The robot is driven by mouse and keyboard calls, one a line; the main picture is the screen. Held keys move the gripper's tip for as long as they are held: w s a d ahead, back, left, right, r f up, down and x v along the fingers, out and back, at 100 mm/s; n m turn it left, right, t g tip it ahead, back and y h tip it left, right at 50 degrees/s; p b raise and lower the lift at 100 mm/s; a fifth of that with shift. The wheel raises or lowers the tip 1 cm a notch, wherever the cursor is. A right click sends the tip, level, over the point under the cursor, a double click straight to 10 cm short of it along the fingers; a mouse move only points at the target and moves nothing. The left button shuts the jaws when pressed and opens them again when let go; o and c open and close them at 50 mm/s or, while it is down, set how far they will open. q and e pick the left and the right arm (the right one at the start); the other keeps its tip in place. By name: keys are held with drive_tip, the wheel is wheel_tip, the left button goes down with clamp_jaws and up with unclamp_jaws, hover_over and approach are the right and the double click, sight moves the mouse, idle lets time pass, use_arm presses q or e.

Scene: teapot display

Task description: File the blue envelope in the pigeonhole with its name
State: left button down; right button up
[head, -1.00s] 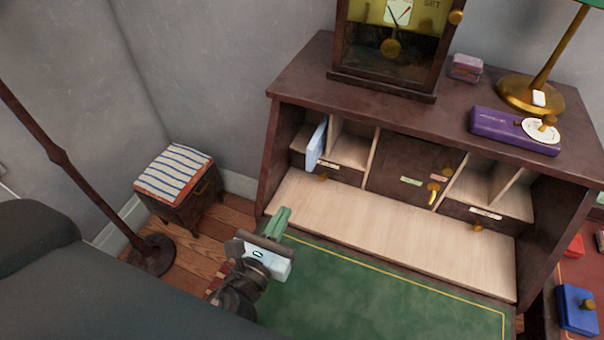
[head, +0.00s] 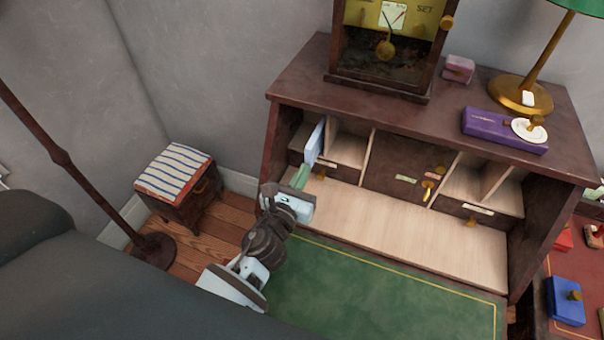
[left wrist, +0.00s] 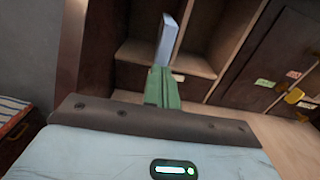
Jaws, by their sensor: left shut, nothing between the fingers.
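The blue envelope (head: 315,143) stands on edge in the left pigeonholes of the desk, its near end sticking out past the shelf front. It also shows in the left wrist view (left wrist: 168,42), straight beyond my fingers. My left gripper (head: 301,176) is shut and empty, its green fingers just in front of and below the envelope's near end. In the left wrist view the fingertips (left wrist: 162,86) overlap the envelope's lower end; I cannot tell whether they touch. The pigeonhole labels are too small to read. My right gripper is out of view.
A small drawer (head: 340,171) with a brass knob lies under the left pigeonholes, and a central door (head: 408,165) holds a key. The pale desk floor (head: 400,225) and green writing surface (head: 370,290) are clear. A striped stool (head: 175,172) stands left.

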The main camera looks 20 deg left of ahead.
sight(317, 142)
use_arm(q)
drive_tip(key=shift+w, duration=1.7)
drive_tip(key=shift+s, duration=0.15)
